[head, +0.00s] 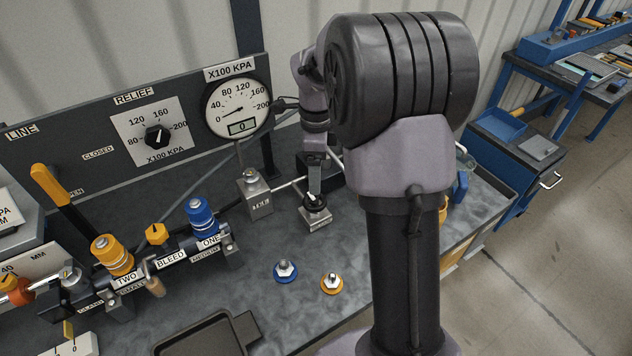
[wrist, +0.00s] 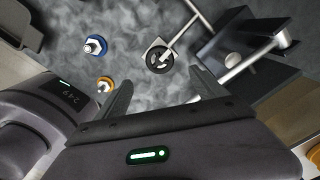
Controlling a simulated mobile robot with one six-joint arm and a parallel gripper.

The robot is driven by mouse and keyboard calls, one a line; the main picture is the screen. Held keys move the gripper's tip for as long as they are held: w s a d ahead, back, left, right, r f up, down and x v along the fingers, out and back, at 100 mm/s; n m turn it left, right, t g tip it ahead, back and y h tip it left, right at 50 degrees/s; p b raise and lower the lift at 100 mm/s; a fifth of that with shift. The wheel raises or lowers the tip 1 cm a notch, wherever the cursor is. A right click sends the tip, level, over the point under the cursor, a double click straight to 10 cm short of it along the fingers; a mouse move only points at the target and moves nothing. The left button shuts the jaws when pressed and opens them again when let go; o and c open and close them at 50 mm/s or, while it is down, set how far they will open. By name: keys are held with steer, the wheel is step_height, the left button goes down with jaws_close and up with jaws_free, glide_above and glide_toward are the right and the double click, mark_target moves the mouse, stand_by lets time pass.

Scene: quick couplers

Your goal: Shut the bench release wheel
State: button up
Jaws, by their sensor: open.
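The release wheel, a small black handwheel (head: 317,216) on a metal block, stands on the bench below my gripper. In the wrist view the wheel (wrist: 159,60) shows as a dark spoked ring at the end of a metal pipe. My gripper (head: 314,188) points down just above the wheel and partly covers it in the head view. In the wrist view my gripper (wrist: 158,76) is open, with the wheel roughly between and beyond its two fingertips. I cannot tell the exact gap, and nothing is between the fingers.
A gauge (head: 237,107) reading 0 and a relief knob (head: 158,136) are on the back panel. Blue (head: 286,271) and orange (head: 332,283) couplers stand in front of the wheel. A metal block (head: 254,195) is left of it. A dark tray (head: 200,338) lies at the front.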

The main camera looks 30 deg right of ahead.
step_height(320, 180, up, 8)
steer(key=p, duration=0.2)
steer(key=shift+f, duration=0.15)
